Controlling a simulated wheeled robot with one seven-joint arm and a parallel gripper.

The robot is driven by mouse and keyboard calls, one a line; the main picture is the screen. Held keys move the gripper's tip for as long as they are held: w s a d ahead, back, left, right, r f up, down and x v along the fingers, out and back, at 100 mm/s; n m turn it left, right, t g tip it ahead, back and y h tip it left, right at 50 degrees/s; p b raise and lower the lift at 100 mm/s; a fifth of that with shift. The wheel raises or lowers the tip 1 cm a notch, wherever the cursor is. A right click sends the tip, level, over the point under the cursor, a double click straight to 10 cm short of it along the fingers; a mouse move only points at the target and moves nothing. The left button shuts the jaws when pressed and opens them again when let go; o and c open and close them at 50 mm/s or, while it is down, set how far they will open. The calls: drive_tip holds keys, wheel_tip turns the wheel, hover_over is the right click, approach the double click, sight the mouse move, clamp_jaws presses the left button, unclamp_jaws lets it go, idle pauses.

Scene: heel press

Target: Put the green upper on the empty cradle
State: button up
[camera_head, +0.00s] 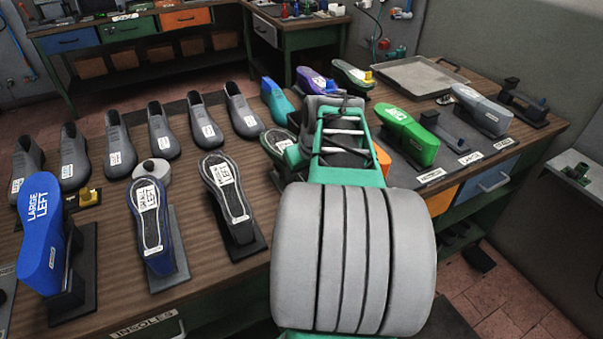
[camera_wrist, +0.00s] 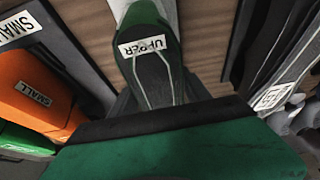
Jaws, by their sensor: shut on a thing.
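The green upper (camera_wrist: 155,60) is dark green with a white "UPPER" label, and it runs under the dark front edge of my gripper (camera_wrist: 170,121) in the wrist view. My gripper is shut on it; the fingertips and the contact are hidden. In the head view my arm covers the gripper, and part of a dark green, labelled piece (camera_head: 276,143) shows just left of the arm. A dark cradle (camera_head: 525,106) with no shoe on it stands at the far right of the bench. Whether the upper touches the surface below is unclear.
Right of my arm stand an orange piece (camera_head: 383,158), a bright green form (camera_head: 410,132) and a grey form (camera_head: 482,106). An empty grey tray (camera_head: 415,76) lies behind. Grey shoes (camera_head: 118,140) and a blue form (camera_head: 42,230) crowd the left.

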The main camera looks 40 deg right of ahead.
drive_tip(key=shift+f+b, duration=0.55)
drive_tip(key=shift+f, duration=0.05)
idle(0.7)
drive_tip(key=o, duration=1.6)
drive_tip(key=v, duration=0.8)
drive_tip(key=shift+w+a+f, duration=0.1)
